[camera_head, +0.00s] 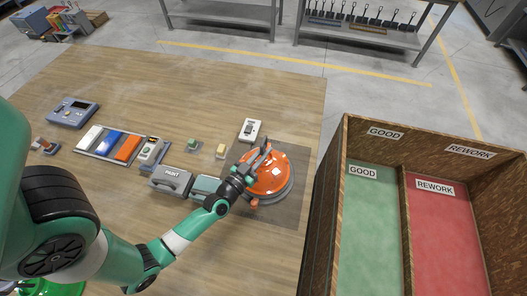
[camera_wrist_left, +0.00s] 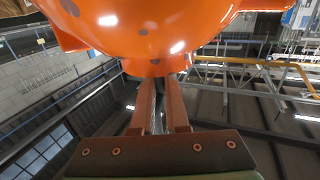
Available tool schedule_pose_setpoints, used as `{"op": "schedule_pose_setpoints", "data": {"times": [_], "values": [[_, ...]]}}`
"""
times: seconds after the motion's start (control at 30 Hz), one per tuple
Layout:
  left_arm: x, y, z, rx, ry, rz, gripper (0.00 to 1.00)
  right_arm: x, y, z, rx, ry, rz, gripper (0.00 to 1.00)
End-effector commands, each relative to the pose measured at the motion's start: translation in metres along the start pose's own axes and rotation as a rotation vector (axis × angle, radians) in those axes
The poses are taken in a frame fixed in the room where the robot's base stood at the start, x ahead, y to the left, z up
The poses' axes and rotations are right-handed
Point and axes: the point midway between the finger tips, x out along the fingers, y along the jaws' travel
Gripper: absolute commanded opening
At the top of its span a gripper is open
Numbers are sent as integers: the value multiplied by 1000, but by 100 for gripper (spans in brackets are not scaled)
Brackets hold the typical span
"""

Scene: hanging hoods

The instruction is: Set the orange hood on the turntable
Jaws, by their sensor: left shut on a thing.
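The orange hood (camera_head: 271,176) is a glossy round dome at the right side of the wooden table. The turntable (camera_head: 284,192), a grey disc on a dark square mat, shows around its right and lower edge. My left gripper (camera_head: 262,152) reaches over the hood from the left and is shut on it. In the left wrist view the hood (camera_wrist_left: 160,30) fills the top, and both fingers (camera_wrist_left: 160,100) meet its narrow orange end. Whether the hood rests on the turntable or is held just above it I cannot tell. My right gripper is not in view.
Left of the hood are a grey case (camera_head: 170,181), small green and yellow blocks (camera_head: 221,151), a white device (camera_head: 250,130) and a tray of coloured pieces (camera_head: 110,145). A wooden bin (camera_head: 345,125) with green and red compartments stands right of the table.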

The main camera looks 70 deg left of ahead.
Motion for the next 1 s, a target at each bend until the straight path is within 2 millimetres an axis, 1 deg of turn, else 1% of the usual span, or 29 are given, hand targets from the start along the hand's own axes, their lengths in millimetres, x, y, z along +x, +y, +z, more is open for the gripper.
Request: {"op": "schedule_pose_setpoints", "data": {"times": [0.27, 0.87, 0.9, 0.97, 1.0], "values": [[0, 0, 0, -1, 3, -1, 0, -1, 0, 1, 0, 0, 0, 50], [0, 0, 12, -1, 3, -1, 0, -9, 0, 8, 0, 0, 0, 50], [0, 0, 11, -1, 3, -1, 16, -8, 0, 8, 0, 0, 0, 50], [0, 0, 11, -1, 3, -1, 27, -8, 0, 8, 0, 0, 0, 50], [0, 0, 11, -1, 2, -1, 34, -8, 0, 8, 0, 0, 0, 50]]}}
